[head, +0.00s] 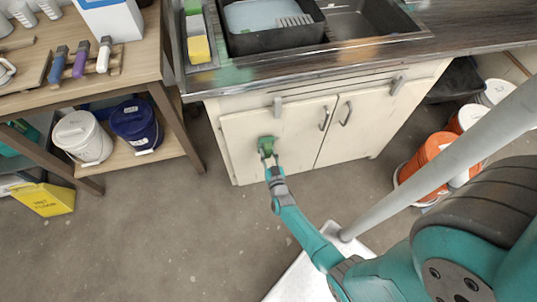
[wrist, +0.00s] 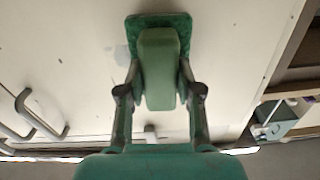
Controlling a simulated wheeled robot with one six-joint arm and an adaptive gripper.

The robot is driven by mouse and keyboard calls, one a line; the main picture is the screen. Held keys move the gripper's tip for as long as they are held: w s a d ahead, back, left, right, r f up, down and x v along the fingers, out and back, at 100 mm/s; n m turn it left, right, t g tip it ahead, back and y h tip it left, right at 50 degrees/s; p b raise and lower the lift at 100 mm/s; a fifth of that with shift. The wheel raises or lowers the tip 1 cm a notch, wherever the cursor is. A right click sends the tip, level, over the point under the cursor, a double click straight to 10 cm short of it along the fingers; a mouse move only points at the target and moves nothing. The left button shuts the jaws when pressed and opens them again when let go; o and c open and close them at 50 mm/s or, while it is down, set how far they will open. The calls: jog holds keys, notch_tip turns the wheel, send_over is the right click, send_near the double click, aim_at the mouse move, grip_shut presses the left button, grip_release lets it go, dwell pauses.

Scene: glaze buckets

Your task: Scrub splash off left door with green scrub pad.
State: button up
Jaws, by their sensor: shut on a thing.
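The green scrub pad (head: 266,142) is held in my gripper (head: 271,160), flat against or very close to the cream left door (head: 240,150) of the sink cabinet. In the wrist view, the fingers of my gripper (wrist: 160,90) are shut on the pad's light green grip block, with the darker pad (wrist: 185,24) against the left door (wrist: 60,50). A faint greyish patch (wrist: 119,53) shows on the door just beside the pad; I cannot tell whether it is the splash. Any door surface behind the pad is hidden.
A bar handle (head: 325,118) sits on the left door, with the right door's handle (head: 346,113) close by. A wooden shelf unit (head: 175,125) with buckets stands left. Orange buckets (head: 428,155) stand right. Floor before the cabinet is mostly clear.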

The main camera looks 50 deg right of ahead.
jog(key=shift+w+d, duration=0.3)
jog(key=shift+w, duration=0.15)
jog(key=shift+s+d, duration=0.1)
jog(key=shift+s+d, duration=0.65)
jog(key=shift+d, duration=0.35)
jog(key=shift+s+d, duration=0.6)
jog(key=shift+d, duration=0.35)
jog(key=shift+s+d, duration=0.65)
jog(key=shift+d, duration=0.35)
jog(key=shift+s, duration=0.1)
jog(key=shift+a, duration=0.15)
jog(key=shift+w+a+r, duration=0.1)
jog(key=shift+w+a, duration=0.65)
jog(key=shift+a, duration=0.2)
jog(key=shift+w+a+f, duration=0.1)
jog(key=shift+w+a, duration=0.6)
jog(key=shift+a, duration=0.3)
jog(key=shift+w+a+r, duration=0.1)
jog(key=shift+w+a, duration=0.65)
jog(key=shift+a, duration=0.2)
